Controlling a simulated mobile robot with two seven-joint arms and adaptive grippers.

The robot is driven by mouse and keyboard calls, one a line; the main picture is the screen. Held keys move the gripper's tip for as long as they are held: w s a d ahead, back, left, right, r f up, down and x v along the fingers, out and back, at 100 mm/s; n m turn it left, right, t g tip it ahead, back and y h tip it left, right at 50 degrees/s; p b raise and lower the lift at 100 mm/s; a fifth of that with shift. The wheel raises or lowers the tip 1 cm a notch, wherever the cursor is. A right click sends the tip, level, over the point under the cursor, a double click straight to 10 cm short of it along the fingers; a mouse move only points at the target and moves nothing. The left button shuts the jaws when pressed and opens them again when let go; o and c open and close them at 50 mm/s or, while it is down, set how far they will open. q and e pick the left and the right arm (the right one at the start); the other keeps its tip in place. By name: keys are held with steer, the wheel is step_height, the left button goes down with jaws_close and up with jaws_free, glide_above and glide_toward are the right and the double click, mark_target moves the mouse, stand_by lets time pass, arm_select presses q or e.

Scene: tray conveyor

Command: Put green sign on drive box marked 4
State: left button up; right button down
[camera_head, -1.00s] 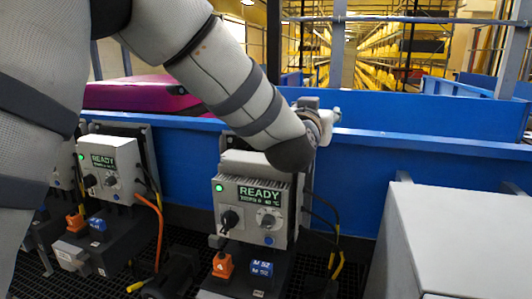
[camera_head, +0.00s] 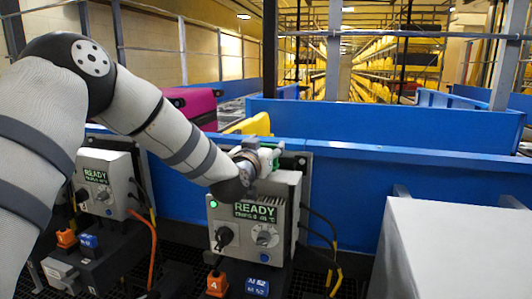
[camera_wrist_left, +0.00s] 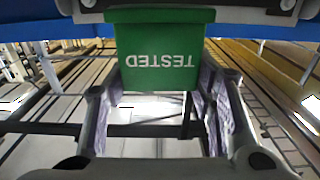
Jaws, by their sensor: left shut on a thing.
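The drive box (camera_head: 284,215) with an orange tag (camera_head: 217,284) marked 4 stands at the centre of the head view. It is light grey, with a READY display, a lit green lamp and two knobs on its front. My left gripper (camera_head: 266,159) is above the top of this box, mostly hidden behind my forearm. A sliver of green shows at it. In the left wrist view, a green sign (camera_wrist_left: 160,45) reading TESTED appears upside down between the fingers of my left gripper (camera_wrist_left: 160,98), which is shut on it. Contact between sign and box cannot be told.
A similar drive box (camera_head: 103,180) stands at the left, with cables beside it. Blue conveyor walls (camera_head: 350,185) run behind the boxes. A large grey housing (camera_head: 440,240) fills the lower right. Yellow shelving lines the far aisle.

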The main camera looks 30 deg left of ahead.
arm_select(q)
steer(key=shift+f, duration=0.85)
steer(key=shift+r, duration=0.15)
steer(key=o, duration=1.2)
